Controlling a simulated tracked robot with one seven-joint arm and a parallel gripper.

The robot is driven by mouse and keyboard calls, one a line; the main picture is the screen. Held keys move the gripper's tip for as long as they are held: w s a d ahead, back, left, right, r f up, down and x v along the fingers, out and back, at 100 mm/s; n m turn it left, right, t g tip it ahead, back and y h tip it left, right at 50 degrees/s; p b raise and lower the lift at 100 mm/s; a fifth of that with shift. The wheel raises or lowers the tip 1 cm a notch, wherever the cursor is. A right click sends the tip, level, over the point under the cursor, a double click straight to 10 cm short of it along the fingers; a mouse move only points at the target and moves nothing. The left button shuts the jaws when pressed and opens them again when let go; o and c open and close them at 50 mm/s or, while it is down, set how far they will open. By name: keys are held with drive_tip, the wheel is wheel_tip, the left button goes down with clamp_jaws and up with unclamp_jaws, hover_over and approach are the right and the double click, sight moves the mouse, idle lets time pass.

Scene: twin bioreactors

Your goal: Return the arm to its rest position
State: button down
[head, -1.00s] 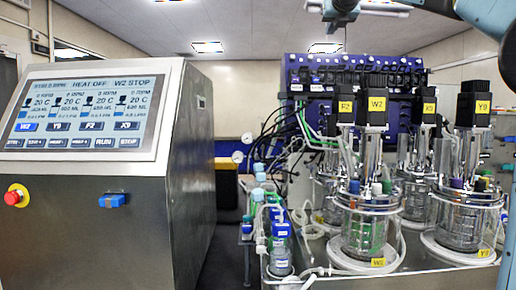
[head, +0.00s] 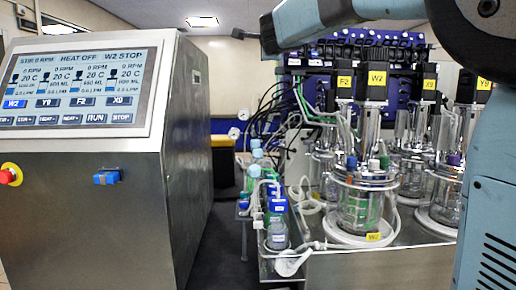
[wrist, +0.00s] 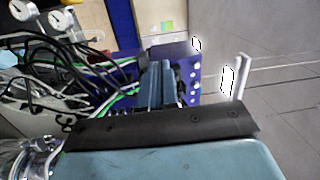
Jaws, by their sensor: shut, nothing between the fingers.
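My arm crosses the top right of the head view, with its pale blue links close to the camera. My gripper (head: 268,36) is at the left end of the arm, a dark shape near the top, in front of the blue pump panel's upper left edge. It is shut and empty. The wrist view shows its narrow fingers (wrist: 160,85) together beyond a dark plate, with the blue panel and cables behind them.
Glass bioreactor vessels (head: 362,205) with black motor heads stand on the steel bench at right, partly hidden by my arm. The control console (head: 80,87) reads "W2 STOP" at left. Small bottles (head: 277,234) stand at the bench edge. A dark floor gap lies between console and bench.

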drive_tip(key=s+d+f+n+g+y, duration=0.2)
drive_tip(key=s+f+n+g, duration=0.3)
drive_tip(key=s+f+n, duration=0.75)
drive_tip(key=s+d+f+n+g+h, duration=0.2)
drive_tip(key=s+d+f+g, duration=0.2)
drive_tip(key=s+d+f, duration=0.5)
drive_tip(key=s+d+f+n+g+h, duration=0.1)
drive_tip(key=s+d+f+g+h, duration=0.1)
drive_tip(key=s+d+f, duration=0.8)
drive_tip(key=s+f+g, duration=0.1)
drive_tip(key=s+f, duration=0.4)
drive_tip(key=f, duration=0.2)
drive_tip(key=shift+s+n+g, duration=0.3)
drive_tip(key=shift+n+g, duration=0.05)
drive_tip(key=shift+g, duration=0.05)
